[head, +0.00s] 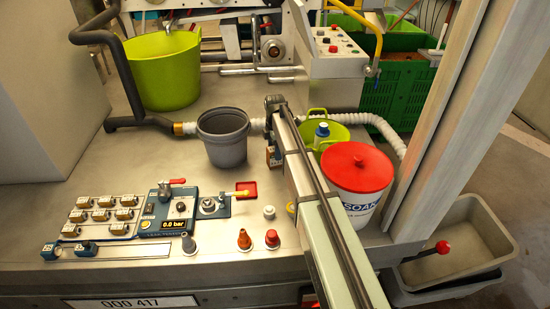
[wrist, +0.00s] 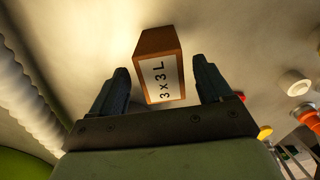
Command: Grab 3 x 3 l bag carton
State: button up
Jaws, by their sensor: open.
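The carton (wrist: 160,68) is a small brown box with a white label reading "3 x 3 L". In the wrist view it stands on the pale bench top, in line with the gap between my fingers. My gripper (wrist: 162,85) is open, with one dark finger on each side of the carton's near part. I cannot tell whether either finger touches it; a gap shows on both sides. In the head view the carton (head: 274,156) shows only in part beside my arm, which hides the rest of it.
A grey bucket (head: 222,138) stands left of the carton. A lime tub (head: 336,141) and a white bucket with a red lid (head: 357,168) stand to the right. A white corrugated hose (head: 378,123) runs behind.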

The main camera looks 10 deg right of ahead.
jog(key=shift+s+f, duration=0.1)
jog(key=shift+f, duration=2.55)
jog(key=c, duration=1.1)
jog(key=shift+c, duration=0.2)
